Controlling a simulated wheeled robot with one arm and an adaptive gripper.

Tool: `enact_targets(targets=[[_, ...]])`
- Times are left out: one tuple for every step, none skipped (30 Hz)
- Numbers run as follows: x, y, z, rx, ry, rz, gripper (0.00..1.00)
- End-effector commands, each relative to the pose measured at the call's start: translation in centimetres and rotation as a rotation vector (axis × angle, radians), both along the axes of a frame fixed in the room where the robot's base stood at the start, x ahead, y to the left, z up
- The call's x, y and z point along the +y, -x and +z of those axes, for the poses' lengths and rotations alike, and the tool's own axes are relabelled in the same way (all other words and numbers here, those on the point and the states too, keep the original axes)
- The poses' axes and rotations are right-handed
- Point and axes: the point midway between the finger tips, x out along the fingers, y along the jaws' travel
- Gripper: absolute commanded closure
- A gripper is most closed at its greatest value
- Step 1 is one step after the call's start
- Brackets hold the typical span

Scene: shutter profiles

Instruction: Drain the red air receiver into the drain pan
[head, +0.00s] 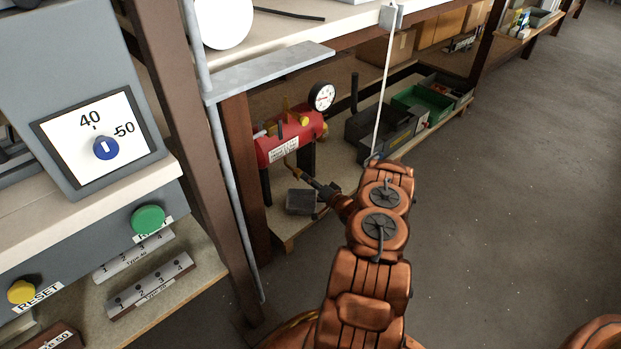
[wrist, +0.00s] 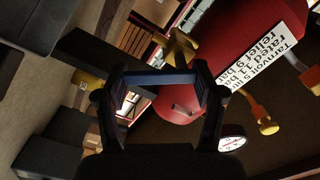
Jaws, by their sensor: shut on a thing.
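The red air receiver (head: 285,146) stands on dark legs on the low shelf, with a white label and a round gauge (head: 321,96) at its right end. In the wrist view my gripper (wrist: 162,84) is shut on a dark blue bar-shaped handle (wrist: 160,79), close to a brass fitting (wrist: 180,48). A small dark grey pan (head: 300,202) sits on the shelf below, partly behind my gripper.
Grey and green bins (head: 418,101) stand on the shelf to the right. A brown post (head: 243,170) and a grey upright pole stand left of the receiver. A control panel (head: 95,135) is at the left. The floor (head: 500,200) at the right is clear.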

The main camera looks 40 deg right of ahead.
Motion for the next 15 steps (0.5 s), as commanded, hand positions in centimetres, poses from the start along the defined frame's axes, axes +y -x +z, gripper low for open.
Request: enact_targets(targets=[[0.13,-0.07,0.02,-0.001,-0.044,0.001,0.66],[0.17,-0.06,-0.06,-0.002,-0.072,0.001,0.66],[0.23,-0.07,-0.13,-0.003,-0.109,0.001,0.66],[0.28,-0.08,-0.19,-0.003,-0.136,0.001,0.66],[0.33,-0.08,-0.23,-0.004,-0.163,0.001,0.66],[0.39,-0.08,-0.30,-0.005,-0.198,0.001,0.66],[0.44,-0.09,-0.35,-0.005,-0.223,0.001,0.66],[0.49,-0.09,-0.38,-0.006,-0.248,0.002,0.66],[0.56,-0.09,-0.44,-0.006,-0.280,0.001,0.66],[0.60,-0.10,-0.47,-0.008,-0.302,0.002,0.66],[0.64,-0.10,-0.50,-0.007,-0.324,0.003,0.66],[0.69,-0.11,-0.53,-0.008,-0.351,0.003,0.66],[0.72,-0.12,-0.55,-0.008,-0.371,0.003,0.66],[0.77,-0.12,-0.58,-0.009,-0.389,0.003,0.66],[0.80,-0.13,-0.59,-0.009,-0.412,0.003,0.66]])
